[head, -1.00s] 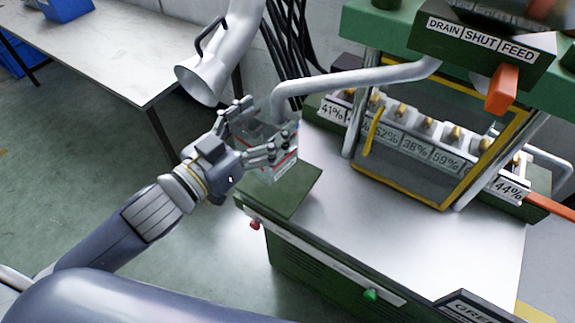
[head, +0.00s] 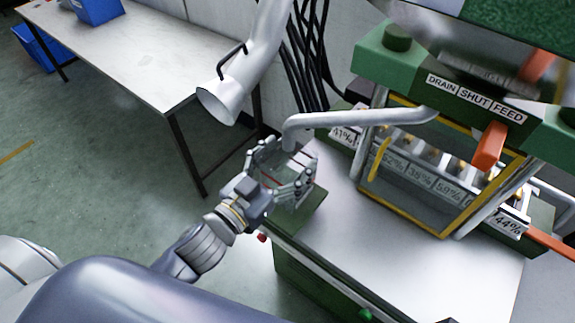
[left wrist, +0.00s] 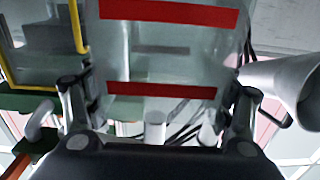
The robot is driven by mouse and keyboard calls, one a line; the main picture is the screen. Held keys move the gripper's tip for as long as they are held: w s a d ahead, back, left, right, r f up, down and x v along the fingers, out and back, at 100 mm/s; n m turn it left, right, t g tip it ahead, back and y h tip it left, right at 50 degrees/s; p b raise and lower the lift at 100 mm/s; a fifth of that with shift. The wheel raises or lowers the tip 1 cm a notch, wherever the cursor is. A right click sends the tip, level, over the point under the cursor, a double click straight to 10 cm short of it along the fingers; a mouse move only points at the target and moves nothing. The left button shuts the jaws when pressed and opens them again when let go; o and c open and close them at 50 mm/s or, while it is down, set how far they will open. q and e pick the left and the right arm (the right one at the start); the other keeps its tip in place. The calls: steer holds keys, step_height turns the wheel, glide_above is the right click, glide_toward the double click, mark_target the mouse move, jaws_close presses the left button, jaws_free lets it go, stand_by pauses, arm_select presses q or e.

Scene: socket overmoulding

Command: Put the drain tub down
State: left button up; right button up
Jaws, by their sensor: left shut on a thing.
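The drain tub (head: 287,166) is a clear container with red stripes. It also fills the upper middle of the left wrist view (left wrist: 165,60), between my fingers. My left gripper (head: 281,172) is shut on the tub, with fingers along both sides. In the head view the tub is over the green pad (head: 305,212) at the machine's left corner, below the end of the grey drain pipe (head: 300,122). The fingers hide much of the tub, and I cannot tell whether its base touches the pad. My right gripper is not in view.
The orange lever (head: 489,146) sits under the DRAIN, SHUT, FEED plate (head: 477,98). A yellow-framed guard (head: 415,205) stands in front of a row of percent-labelled sockets. A grey funnel duct (head: 222,100) hangs left of the pipe. A steel table (head: 140,50) stands behind left.

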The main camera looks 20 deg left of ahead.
arm_select(q)
steer(key=shift+f, duration=0.9)
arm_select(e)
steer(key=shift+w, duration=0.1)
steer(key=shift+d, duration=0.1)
arm_select(q)
steer(key=shift+f, duration=0.15)
steer(key=o, duration=1.4)
steer(key=shift+c, duration=0.2)
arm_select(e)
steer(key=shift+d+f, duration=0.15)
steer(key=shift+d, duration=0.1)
arm_select(q)
steer(key=shift+s, duration=0.1)
steer(key=b+v, duration=0.3)
steer(key=v, duration=0.8)
steer(key=shift+s+a+r, duration=0.15)
steer(key=shift+s+r, duration=0.1)
steer(key=shift+s, duration=0.15)
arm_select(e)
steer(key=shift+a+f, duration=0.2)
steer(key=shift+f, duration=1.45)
